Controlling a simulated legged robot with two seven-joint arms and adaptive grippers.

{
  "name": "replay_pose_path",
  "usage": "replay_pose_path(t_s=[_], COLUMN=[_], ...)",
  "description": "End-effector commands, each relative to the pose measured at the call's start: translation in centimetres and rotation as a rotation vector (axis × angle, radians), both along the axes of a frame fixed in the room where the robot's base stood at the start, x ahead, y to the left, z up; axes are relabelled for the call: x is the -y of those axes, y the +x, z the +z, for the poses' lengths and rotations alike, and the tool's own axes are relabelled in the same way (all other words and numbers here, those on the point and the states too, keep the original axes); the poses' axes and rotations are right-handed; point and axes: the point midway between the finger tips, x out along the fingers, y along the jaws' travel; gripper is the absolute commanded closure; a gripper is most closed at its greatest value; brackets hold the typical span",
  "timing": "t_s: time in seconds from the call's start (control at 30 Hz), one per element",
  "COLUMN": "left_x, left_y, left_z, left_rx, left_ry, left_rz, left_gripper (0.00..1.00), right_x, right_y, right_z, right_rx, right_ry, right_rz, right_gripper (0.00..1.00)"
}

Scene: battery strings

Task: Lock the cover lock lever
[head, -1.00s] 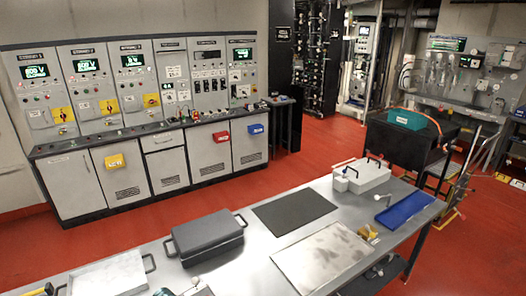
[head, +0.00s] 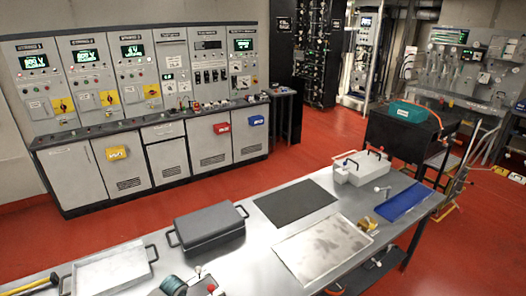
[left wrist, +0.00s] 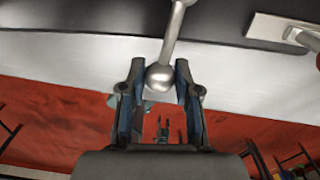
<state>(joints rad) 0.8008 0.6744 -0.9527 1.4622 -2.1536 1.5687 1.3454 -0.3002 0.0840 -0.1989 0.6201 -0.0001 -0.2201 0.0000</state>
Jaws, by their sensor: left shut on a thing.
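In the left wrist view a metal lever (left wrist: 174,35) comes down from the top edge and ends in a round ball knob (left wrist: 159,78). My left gripper (left wrist: 160,82) is shut on this knob, with one dark finger on each side of it. The lever's base is outside the view. My left gripper does not show in the head view, so I cannot tell which lever there it holds. My right gripper shows in neither view.
The metal bench carries a dark grey case (head: 208,229), a black mat (head: 295,203), a bare metal plate (head: 323,247), a white box (head: 361,168) and a blue tray (head: 403,203). In the left wrist view, a pale plate (left wrist: 270,32) lies to the right of the lever. Red floor surrounds the bench.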

Motion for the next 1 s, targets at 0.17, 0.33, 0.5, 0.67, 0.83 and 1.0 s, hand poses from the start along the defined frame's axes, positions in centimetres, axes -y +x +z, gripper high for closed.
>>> replay_pose_path(t_s=[0.17, 0.33, 0.5, 0.67, 0.83, 1.0], left_x=[0.6, 0.9, 1.0, 0.9, 1.2, 1.6], left_y=[0.4, 0.6, 0.6, 0.6, 0.8, 1.3], left_z=[0.1, 0.0, 0.0, 0.0, 0.0, 0.1], left_rx=[0.0, -0.001, -0.001, -0.001, 0.0, -0.001], left_ry=[-0.001, -0.002, -0.001, -0.001, -0.001, 0.0], left_rz=[0.083, 0.142, 0.155, 0.154, 0.191, 0.271], left_gripper=[1.0, 1.0, 1.0, 1.0, 1.0, 1.0], right_x=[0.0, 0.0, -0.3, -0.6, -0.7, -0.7], right_y=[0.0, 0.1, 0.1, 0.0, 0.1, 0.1], right_z=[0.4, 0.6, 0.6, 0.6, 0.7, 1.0], right_rx=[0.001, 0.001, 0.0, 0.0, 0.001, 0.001], right_ry=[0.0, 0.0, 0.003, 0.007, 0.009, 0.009], right_rz=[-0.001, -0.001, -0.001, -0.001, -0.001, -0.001], right_gripper=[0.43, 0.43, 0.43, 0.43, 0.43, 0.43])
